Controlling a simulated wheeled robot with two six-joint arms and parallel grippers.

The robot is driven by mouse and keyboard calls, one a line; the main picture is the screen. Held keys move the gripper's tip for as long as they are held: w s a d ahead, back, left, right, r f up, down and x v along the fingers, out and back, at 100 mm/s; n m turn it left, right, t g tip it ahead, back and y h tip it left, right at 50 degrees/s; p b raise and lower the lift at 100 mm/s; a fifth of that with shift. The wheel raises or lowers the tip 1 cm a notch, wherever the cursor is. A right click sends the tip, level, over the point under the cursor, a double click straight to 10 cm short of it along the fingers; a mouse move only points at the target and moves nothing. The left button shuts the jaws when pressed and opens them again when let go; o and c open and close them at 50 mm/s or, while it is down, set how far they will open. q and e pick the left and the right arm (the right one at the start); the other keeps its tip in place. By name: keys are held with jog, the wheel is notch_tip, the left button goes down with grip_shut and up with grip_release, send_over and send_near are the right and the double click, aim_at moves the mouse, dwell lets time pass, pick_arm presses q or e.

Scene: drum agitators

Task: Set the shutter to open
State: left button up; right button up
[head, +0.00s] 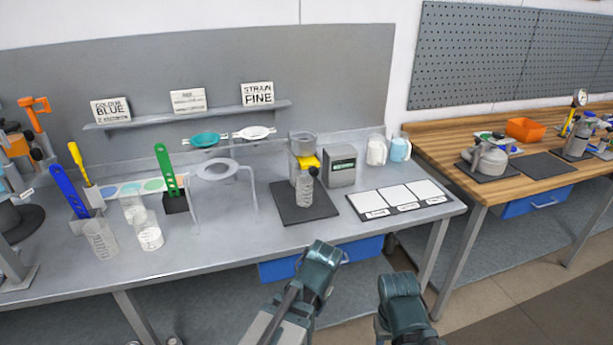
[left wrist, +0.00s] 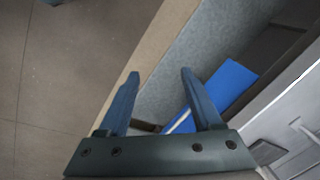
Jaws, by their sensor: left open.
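A dispenser with a grey hopper (head: 303,145) on top stands on a dark mat (head: 292,213) on the grey bench. A yellow part (head: 307,162) sits below the hopper and looks like the shutter; its exact setting is too small to tell. A clear bottle (head: 305,188) with a dark top stands under it. My left gripper (head: 322,254) is low in front of the bench edge, apart from the dispenser. In the left wrist view, its two blue fingers (left wrist: 160,78) are spread with nothing between them. My right gripper (head: 399,285) is farther right, also in front of the bench; its fingers are not clear.
A grey box (head: 341,166) stands right of the dispenser, with white cards on a dark tray (head: 408,209) nearby. A blue drawer (head: 279,269) is under the bench. A wooden bench (head: 450,146) stands right.

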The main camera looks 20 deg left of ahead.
pick_arm(q)
jog(key=w+a+r+m+t+y, duration=0.2)
jog(key=w+a+r+m+y, duration=0.15)
jog(key=w+a, duration=0.2)
jog(key=m+t+y, duration=0.4)
jog(key=m+t, duration=0.8)
jog(key=m, duration=0.8)
send_near(315, 173)
jog(key=shift+n, duration=0.25)
jog(key=x, duration=1)
jog(key=shift+w+f, duration=0.1)
grip_shut()
